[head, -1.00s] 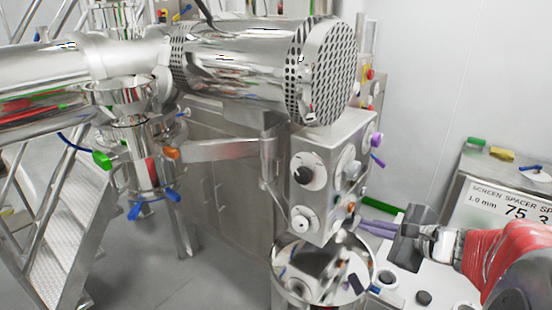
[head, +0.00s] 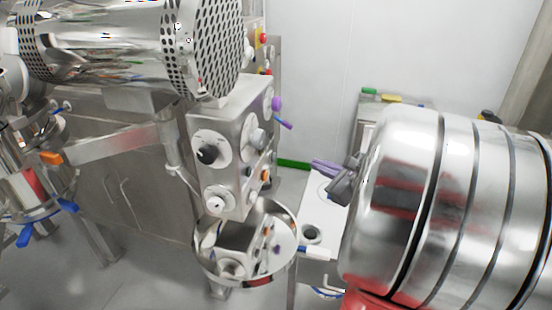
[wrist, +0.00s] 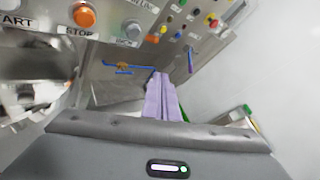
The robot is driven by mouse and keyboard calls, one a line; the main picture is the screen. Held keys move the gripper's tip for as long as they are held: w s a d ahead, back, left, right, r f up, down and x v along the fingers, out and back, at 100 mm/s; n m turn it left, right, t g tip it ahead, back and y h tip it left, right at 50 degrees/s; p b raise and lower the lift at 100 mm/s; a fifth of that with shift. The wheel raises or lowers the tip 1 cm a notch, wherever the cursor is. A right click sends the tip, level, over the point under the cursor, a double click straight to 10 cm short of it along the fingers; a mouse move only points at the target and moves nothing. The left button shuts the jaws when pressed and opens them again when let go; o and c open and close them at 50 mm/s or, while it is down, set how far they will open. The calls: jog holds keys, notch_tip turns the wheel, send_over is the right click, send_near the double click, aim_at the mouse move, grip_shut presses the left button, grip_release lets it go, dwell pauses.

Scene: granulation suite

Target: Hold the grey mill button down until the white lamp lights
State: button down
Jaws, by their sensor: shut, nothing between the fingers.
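The steel control box (head: 233,125) stands left of centre in the head view. Its side panel in the wrist view carries an orange STOP button (wrist: 84,16), a grey button (wrist: 132,29) to its right and several smaller controls. I take this grey one as the mill button; its label is not readable. The white lamp cannot be picked out with certainty. My gripper (head: 325,168) is shut, its purple fingers together and empty. They point left towards the box, with a gap. In the wrist view the fingertips (wrist: 160,76) are below the panel's buttons, not touching the grey one.
A steel bowl (head: 283,275) is below the box. A white counter (head: 318,215) with a dark round knob (head: 311,233) lies beside it. A green bar (head: 294,164) lies behind my fingers. A perforated steel drum (head: 205,45) is above. My arm covers the right side.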

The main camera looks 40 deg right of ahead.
aim_at(274, 158)
jog(key=w+a, duration=0.5)
jog(key=w, duration=0.1)
jog(key=shift+w, duration=0.15)
dwell(2.1)
jog(key=shift+w+a, duration=0.2)
jog(key=shift+w, duration=0.1)
